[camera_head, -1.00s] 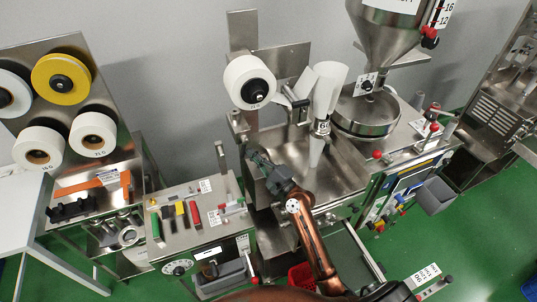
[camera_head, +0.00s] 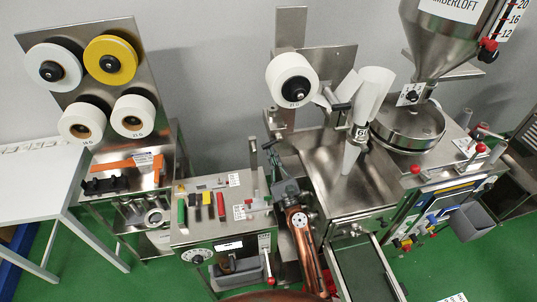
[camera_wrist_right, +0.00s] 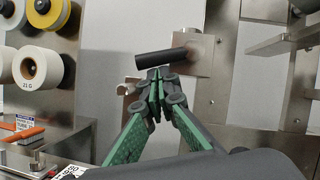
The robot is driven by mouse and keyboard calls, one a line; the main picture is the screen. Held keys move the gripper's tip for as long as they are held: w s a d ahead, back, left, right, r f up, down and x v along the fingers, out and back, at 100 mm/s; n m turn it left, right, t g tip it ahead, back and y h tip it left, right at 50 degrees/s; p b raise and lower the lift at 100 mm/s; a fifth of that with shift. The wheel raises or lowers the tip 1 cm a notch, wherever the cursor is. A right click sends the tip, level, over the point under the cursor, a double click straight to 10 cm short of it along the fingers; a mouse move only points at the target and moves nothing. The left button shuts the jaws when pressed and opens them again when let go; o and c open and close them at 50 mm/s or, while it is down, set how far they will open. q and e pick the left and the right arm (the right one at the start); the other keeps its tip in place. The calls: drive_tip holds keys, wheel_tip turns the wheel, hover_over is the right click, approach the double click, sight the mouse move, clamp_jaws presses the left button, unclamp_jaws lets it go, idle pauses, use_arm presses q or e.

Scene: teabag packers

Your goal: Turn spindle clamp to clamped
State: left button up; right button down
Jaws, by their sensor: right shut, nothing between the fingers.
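The mounted white roll (camera_head: 290,80) sits on the machine's upright plate, with a black spindle hub (camera_head: 299,96) at its middle. A lever with a black grip (camera_head: 341,106) sticks out just right of the roll. I cannot tell which part is the spindle clamp. My right gripper (camera_head: 269,150) is below and left of the roll, apart from it. In the right wrist view its green fingers (camera_wrist_right: 158,76) are together and empty. Just beyond their tips, a black bar (camera_wrist_right: 160,58) juts left from a metal block (camera_wrist_right: 192,55). My left gripper is out of view.
A rack of spare rolls (camera_head: 138,113) stands at the left. A bench with coloured blocks (camera_head: 209,198) is left of my right arm. A white paper tube (camera_head: 374,88) and a steel hopper (camera_head: 440,45) stand to the right. A metal post (camera_head: 253,160) rises close to my gripper.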

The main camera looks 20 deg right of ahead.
drive_tip(key=shift+a+r+p, duration=0.4)
drive_tip(key=shift+a+r, duration=0.1)
drive_tip(key=shift+r, duration=0.05)
drive_tip(key=shift+a, duration=0.1)
idle(0.3)
drive_tip(key=v, duration=1.2)
drive_tip(key=shift+r, duration=0.1)
drive_tip(key=d+x, duration=0.1)
drive_tip(key=x, duration=1)
drive_tip(key=shift+w+a, duration=0.45)
drive_tip(key=shift+a, duration=0.05)
